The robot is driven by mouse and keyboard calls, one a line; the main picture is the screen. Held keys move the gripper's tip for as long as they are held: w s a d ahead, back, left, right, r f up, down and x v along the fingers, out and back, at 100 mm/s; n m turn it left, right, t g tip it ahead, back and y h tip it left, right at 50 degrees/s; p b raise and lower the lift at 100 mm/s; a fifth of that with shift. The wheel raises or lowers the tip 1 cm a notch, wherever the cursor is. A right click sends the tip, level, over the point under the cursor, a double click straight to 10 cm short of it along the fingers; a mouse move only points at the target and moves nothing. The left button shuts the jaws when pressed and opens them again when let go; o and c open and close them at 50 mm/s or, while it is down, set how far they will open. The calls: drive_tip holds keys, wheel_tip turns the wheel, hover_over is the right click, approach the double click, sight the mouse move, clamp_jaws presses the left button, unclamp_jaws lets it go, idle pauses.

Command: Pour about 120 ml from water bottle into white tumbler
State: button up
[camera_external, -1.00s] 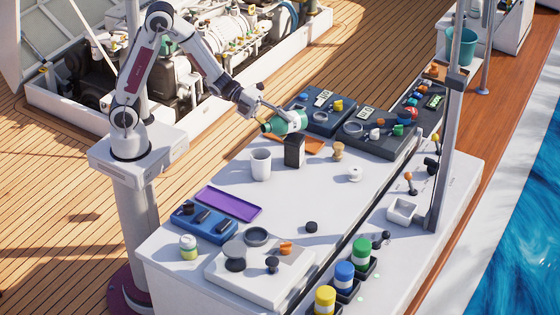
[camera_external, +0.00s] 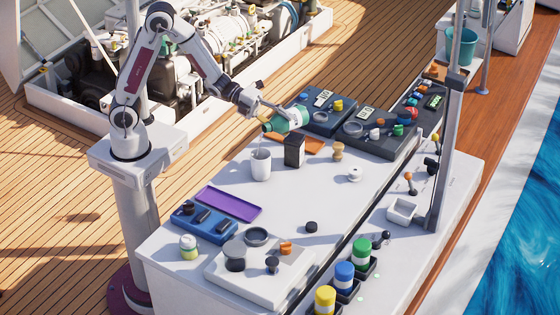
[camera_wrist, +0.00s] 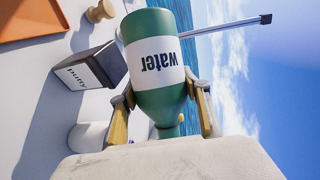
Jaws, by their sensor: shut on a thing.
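The water bottle (camera_external: 288,121) is green with a white label. My gripper (camera_external: 268,110) is shut on it and holds it tilted, its mouth pointing down to the left. The mouth is above the white tumbler (camera_external: 261,166), and a thin stream appears to fall from it into the tumbler. The tumbler stands upright on the white bench top; its water level cannot be told. In the wrist view, the bottle (camera_wrist: 158,65) sits between both fingers with "water" on its label. A white rounded thing at lower left there, partly hidden, may be the tumbler.
A black box labelled "putty" (camera_wrist: 93,68) stands just right of the tumbler, close under the bottle. An orange tray (camera_external: 300,143) lies behind it. A purple tray (camera_external: 229,203) lies in front. The bench middle is mostly clear.

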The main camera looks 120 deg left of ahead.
sight(298, 124)
drive_tip(key=shift+w+a+r, duration=0.15)
drive_tip(key=shift+w+a, duration=0.15)
drive_tip(key=shift+a, duration=0.15)
drive_tip(key=shift+w+a, duration=0.1)
drive_tip(key=shift+a, duration=0.1)
drive_tip(key=shift+a, duration=0.3)
drive_tip(key=shift+m+t+y+p, duration=0.3)
drive_tip(key=shift+m+p, duration=0.1)
drive_tip(key=shift+m, duration=0.2)
idle(1.4)
drive_tip(key=shift+a+r+n, duration=0.1)
drive_tip(key=shift+a+n, duration=0.15)
drive_tip(key=shift+n, duration=0.15)
drive_tip(key=shift+a+f+n+g+h, duration=0.1)
drive_tip(key=shift+f+n+g+h, duration=0.3)
drive_tip(key=shift+f+n+g, duration=0.25)
drive_tip(key=shift+a+r, duration=0.1)
drive_tip(key=shift+r, duration=0.1)
drive_tip(key=shift+a+r+n, duration=0.1)
drive_tip(key=shift+r+n, duration=0.2)
drive_tip(key=shift+n, duration=0.05)
